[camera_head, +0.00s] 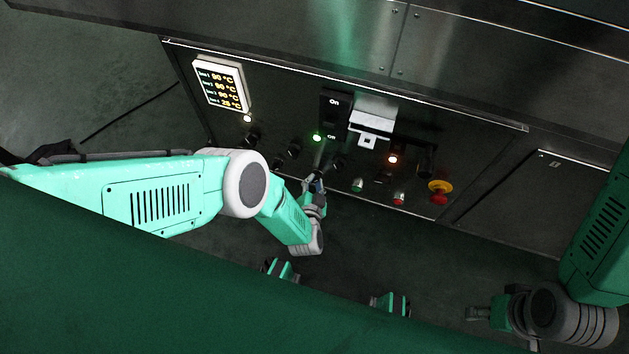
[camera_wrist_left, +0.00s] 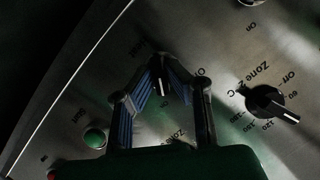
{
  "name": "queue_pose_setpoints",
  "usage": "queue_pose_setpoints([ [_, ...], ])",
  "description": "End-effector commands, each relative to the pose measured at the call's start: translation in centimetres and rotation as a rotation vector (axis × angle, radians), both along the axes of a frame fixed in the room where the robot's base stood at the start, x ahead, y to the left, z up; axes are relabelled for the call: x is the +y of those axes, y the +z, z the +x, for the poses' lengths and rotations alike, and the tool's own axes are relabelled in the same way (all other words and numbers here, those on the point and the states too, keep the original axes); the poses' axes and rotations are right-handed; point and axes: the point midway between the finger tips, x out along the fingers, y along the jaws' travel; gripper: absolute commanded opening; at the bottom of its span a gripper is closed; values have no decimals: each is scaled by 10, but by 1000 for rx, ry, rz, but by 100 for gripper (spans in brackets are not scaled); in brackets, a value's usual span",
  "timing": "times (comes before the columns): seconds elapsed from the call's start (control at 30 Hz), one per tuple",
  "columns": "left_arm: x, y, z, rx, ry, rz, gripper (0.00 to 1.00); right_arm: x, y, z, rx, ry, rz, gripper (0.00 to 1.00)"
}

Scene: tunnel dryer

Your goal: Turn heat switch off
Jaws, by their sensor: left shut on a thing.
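The control panel (camera_head: 285,115) is a dark metal face with knobs, lamps and buttons. My left gripper (camera_head: 318,178) is at its lower middle, between a dark knob on the left and a green button (camera_head: 357,185) on the right. In the left wrist view, my left gripper (camera_wrist_left: 163,72) is shut on a small dark switch knob (camera_wrist_left: 162,88) with a white pointer line; the fingers hide most of it.
A Zone 2 dial (camera_wrist_left: 265,103) is close to the right of the held knob in the wrist view.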

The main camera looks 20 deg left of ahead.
Motion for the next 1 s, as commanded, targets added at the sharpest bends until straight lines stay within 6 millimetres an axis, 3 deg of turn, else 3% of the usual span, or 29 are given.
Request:
queue_pose_setpoints([
  [1.0, 8, 0, 3, 31, -1, -922, 0, 0, -2, 0, 0, 0, 0, 40],
])
